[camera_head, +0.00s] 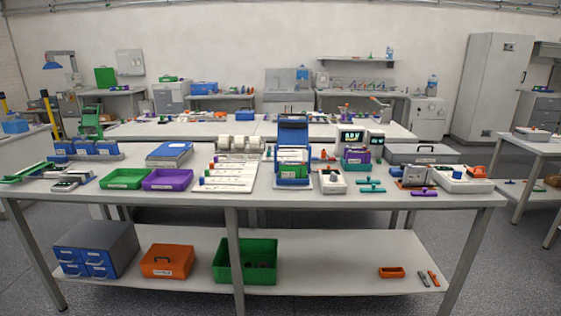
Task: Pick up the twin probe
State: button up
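I cannot tell for sure which item is the twin probe. Small candidates lie at the right front of the near workbench (330,204): a pair of teal bar-shaped pieces (372,189) and a purple one (425,192). They lie flat and are too small to make out in detail. A white device with a dark knob (332,183) stands just left of the teal pieces. A white unit with a blue knob and orange part (462,181) stands to their right. My gripper is not in view.
A green tray (124,179), a purple tray (167,180), a white labelled rack (228,179) and a tall blue stand (292,150) crowd the near bench. The lower shelf holds a green bin (246,261). Grey floor is open at the right front.

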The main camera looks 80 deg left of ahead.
aim_at(324, 157)
jog(key=u, duration=2.45)
jog(key=i, duration=0.55)
